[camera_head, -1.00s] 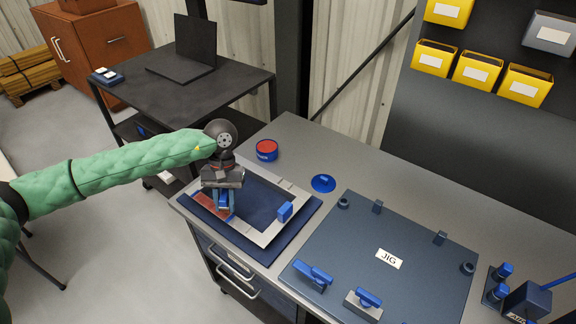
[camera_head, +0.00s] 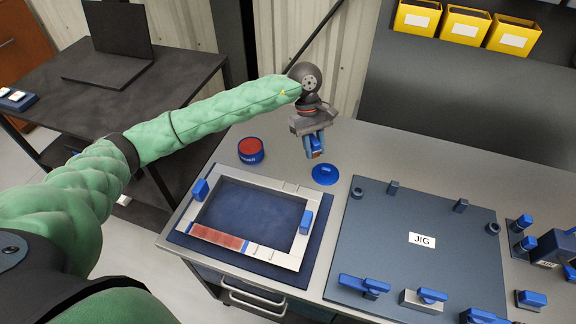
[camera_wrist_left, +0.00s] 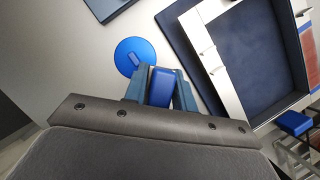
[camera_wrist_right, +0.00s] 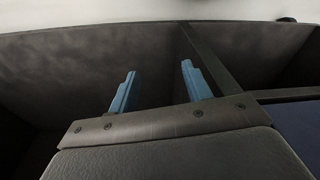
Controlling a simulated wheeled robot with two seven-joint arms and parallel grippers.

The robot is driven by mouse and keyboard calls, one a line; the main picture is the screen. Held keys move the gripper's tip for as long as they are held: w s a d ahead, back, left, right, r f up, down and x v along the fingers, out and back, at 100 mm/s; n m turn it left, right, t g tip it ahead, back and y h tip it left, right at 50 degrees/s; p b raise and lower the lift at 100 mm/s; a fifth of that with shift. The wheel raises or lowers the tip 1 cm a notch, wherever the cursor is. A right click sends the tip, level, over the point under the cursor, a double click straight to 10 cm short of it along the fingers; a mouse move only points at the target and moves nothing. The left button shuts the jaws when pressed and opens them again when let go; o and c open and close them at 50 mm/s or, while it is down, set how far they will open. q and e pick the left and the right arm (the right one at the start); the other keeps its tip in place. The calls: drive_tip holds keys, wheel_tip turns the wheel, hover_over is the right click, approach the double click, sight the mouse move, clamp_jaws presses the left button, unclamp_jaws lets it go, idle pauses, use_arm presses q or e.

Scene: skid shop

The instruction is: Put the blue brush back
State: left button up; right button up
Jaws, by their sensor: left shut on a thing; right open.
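My left gripper (camera_head: 314,152) is shut on the blue brush (camera_wrist_left: 161,87). A blue block, its handle, shows between the fingers in the left wrist view. The gripper is in the air above the bench, close behind a flat blue disc (camera_head: 325,174) in the head view. The disc also shows in the left wrist view (camera_wrist_left: 132,52), just beyond the fingertips. The brush's lower end is mostly hidden by the fingers. My right gripper (camera_wrist_right: 158,84) is open and empty in the right wrist view, and is not in the head view.
A light frame (camera_head: 281,256) with a red strip (camera_head: 217,237) lies on a dark blue mat (camera_head: 316,252). A round tin (camera_head: 250,150) with a red top stands left of the disc. A JIG plate (camera_head: 390,240) lies to the right. Yellow bins (camera_head: 463,27) hang behind.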

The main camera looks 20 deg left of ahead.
use_arm(q)
drive_tip(key=w+d+n+t, duration=0.1)
drive_tip(key=w+d+n, duration=0.1)
drive_tip(key=d+n, duration=0.15)
drive_tip(key=n+h+p, duration=0.1)
drive_tip(key=p, duration=0.5)
hover_over(291, 168)
drive_tip(key=a, duration=0.1)
drive_tip(key=f, duration=0.5)
drive_tip(key=shift+w+f, duration=0.2)
drive_tip(key=shift+f, duration=0.2)
drive_tip(key=shift+a+f+t, duration=0.1)
drive_tip(key=shift+f+t, duration=0.2)
wheel_tip(291, 168, down, 3)
drive_tip(key=shift+f+p, duration=0.1)
drive_tip(key=shift+p, duration=0.8)
drive_tip(key=shift+f, duration=0.2)
use_arm(e)
drive_tip(key=s+d+f, duration=0.2)
drive_tip(key=s+f, duration=0.1)
drive_tip(key=f, duration=0.5)
drive_tip(key=s+d+f+t, duration=0.1)
drive_tip(key=s+d+f, duration=0.2)
drive_tip(key=f, duration=0.6)
drive_tip(key=shift+d+h, duration=0.25)
drive_tip(key=shift+h, duration=0.05)
use_arm(q)
drive_tip(key=shift+f, duration=0.15)
use_arm(e)
drive_tip(key=shift+w+a+r, duration=0.1)
